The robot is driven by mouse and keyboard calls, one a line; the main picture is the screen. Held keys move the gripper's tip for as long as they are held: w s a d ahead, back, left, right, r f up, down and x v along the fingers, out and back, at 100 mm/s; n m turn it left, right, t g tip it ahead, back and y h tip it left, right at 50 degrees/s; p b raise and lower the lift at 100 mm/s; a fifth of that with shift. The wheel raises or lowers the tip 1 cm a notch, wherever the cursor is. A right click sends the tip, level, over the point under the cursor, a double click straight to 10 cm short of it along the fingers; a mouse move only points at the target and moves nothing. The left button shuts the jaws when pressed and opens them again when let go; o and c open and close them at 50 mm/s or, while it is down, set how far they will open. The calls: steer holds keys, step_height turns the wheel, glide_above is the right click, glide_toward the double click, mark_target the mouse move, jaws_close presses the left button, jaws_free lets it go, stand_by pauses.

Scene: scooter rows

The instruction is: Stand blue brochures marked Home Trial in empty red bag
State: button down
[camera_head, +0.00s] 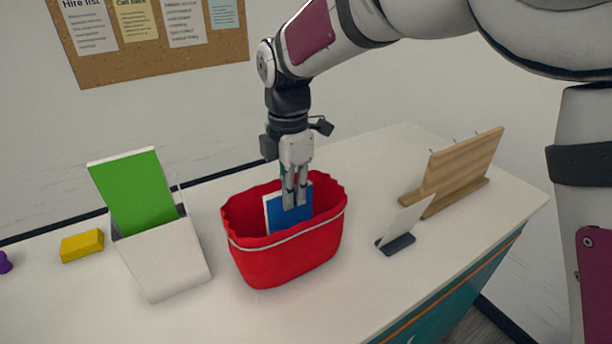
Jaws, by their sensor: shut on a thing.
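A red bag (285,262) with a wavy rim and a pale band stands open near the middle of the white counter. My gripper (294,200) points down into the bag's mouth and is shut on a blue brochure (276,217). The brochure is roughly upright inside the bag, its upper part showing above the front rim. Its lower edge is hidden by the bag's front wall, so I cannot tell whether it touches the bottom. No lettering can be read on it.
On the white counter (380,285), a white holder (165,262) with a green brochure (135,190) and a yellow block (82,245) stand left. A small card stand (398,243) and a wooden rack (465,165) stand right. A cork board (150,60) hangs behind.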

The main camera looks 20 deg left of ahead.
steer(key=c, duration=1.6)
jaws_free()
steer(key=shift+o, duration=0.2)
steer(key=shift+r, duration=0.1)
step_height(320, 180, up, 11)
steer(key=d+r+m+t, duration=0.1)
steer(key=d+r+m, duration=0.25)
steer(key=d, duration=0.25)
steer(key=d+r+m, duration=0.2)
steer(key=d+m, duration=0.2)
steer(key=d, duration=0.3)
steer(key=s+d+m+t, duration=0.1)
steer(key=s+d+m, duration=0.25)
steer(key=d, duration=0.25)
steer(key=s+d+f+m+t, duration=0.1)
steer(key=s+d+m, duration=0.2)
steer(key=d+m, duration=0.3)
steer(key=s+d+m+t, duration=0.1)
steer(key=s+d+m, duration=0.25)
steer(key=d, duration=0.35)
steer(key=s+d+f+m+t, duration=0.1)
steer(key=s+d+f+m, duration=0.4)
steer(key=s+d+m, duration=0.1)
steer(key=shift+s+f+m, duration=0.15)
steer(key=shift+s+m, duration=0.5)
steer(key=shift+m, duration=0.1)
